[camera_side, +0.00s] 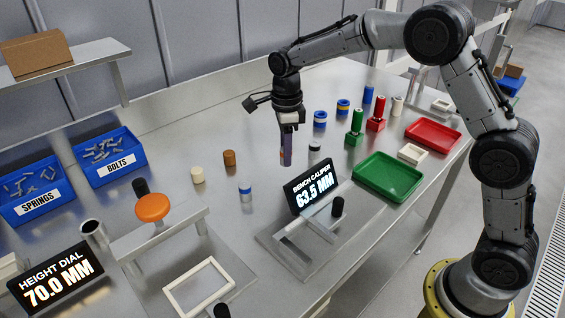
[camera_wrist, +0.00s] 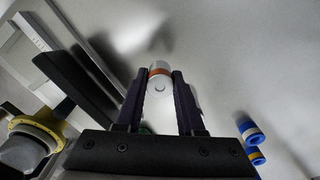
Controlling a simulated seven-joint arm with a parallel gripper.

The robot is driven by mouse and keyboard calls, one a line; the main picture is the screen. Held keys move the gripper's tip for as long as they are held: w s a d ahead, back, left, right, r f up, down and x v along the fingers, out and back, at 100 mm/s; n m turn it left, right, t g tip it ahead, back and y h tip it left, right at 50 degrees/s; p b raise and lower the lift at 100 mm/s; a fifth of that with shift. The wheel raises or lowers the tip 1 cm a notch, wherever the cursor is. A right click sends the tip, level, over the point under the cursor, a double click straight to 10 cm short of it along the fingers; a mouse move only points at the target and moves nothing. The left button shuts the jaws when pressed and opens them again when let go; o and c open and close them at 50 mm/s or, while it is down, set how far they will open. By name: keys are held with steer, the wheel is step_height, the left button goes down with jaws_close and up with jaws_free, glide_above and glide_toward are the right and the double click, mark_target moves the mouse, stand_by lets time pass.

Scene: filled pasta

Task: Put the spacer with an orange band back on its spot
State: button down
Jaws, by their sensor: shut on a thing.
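The spacer with an orange band (camera_wrist: 159,79) shows in the wrist view as a short pale cylinder with an orange stripe. It sits between the fingertips of my gripper (camera_wrist: 160,75), which is shut on it. In the side view my gripper (camera_side: 287,157) points down above the bench, left of a white and dark spacer (camera_side: 314,151). There the fingers hide most of the held spacer. I cannot tell which place on the bench is its spot.
A blue-banded spacer (camera_side: 245,193), a cream cylinder (camera_side: 198,175) and a brown cylinder (camera_side: 229,158) stand to the left. The bench caliper display (camera_side: 311,188) is in front.

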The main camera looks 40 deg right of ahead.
mark_target(282, 162)
steer(key=shift+w+f, duration=0.5)
steer(key=shift+f, duration=0.75)
steer(key=shift+w+f, duration=0.1)
steer(key=shift+f, duration=0.8)
steer(key=shift+f, duration=0.15)
steer(key=c, duration=0.5)
jaws_free()
